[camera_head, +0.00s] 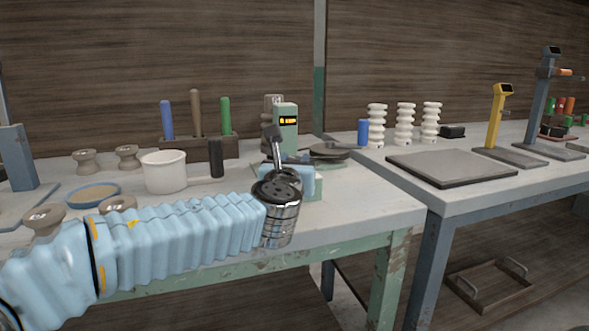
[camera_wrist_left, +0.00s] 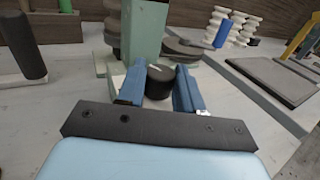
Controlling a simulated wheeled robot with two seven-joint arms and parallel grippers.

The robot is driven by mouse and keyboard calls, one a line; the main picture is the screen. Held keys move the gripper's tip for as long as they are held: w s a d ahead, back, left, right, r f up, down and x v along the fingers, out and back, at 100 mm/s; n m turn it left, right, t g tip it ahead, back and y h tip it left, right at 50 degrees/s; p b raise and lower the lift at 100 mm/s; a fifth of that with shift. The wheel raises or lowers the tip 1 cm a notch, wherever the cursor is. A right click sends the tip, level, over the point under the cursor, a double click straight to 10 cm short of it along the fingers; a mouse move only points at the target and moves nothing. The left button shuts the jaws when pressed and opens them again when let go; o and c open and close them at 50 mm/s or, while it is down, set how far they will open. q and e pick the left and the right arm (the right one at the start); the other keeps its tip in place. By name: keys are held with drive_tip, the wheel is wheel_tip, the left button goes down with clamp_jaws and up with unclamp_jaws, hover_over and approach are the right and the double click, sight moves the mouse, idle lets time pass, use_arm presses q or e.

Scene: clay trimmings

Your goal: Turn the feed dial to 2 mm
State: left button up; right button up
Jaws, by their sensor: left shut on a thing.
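The green machine (camera_head: 286,140) stands near the right end of the left bench, with a small dark display (camera_head: 288,121) whose amber text is too small to read. The feed dial (camera_wrist_left: 159,82) is a black round knob with a pale mark on top, seen in the left wrist view low in front of the machine's green column (camera_wrist_left: 145,35). My left gripper (camera_wrist_left: 158,90) is shut on the dial, one blue finger on each side. In the head view my wrist hides the dial and most of the gripper (camera_head: 300,178). My right gripper is not in view.
A white pot (camera_head: 164,172) with a dark upright handle (camera_head: 216,157) stands left of the machine. A tool block (camera_head: 197,148) is behind it. A round dark disc (camera_head: 330,152) lies right of the machine. The bench front right is clear.

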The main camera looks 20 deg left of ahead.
use_arm(q)
drive_tip(key=shift+a+f+m+h+b, duration=0.15)
drive_tip(key=shift+m+h+b, duration=0.4)
drive_tip(key=shift+h, duration=0.45)
drive_tip(key=shift+r+m+h, duration=0.2)
drive_tip(key=shift+m+h, duration=0.05)
drive_tip(key=shift+h, duration=0.05)
drive_tip(key=o, duration=1)
drive_tip(key=shift+o, duration=0.2)
drive_tip(key=shift+s, duration=0.1)
drive_tip(key=s, duration=1.2)
drive_tip(key=shift+s, duration=0.85)
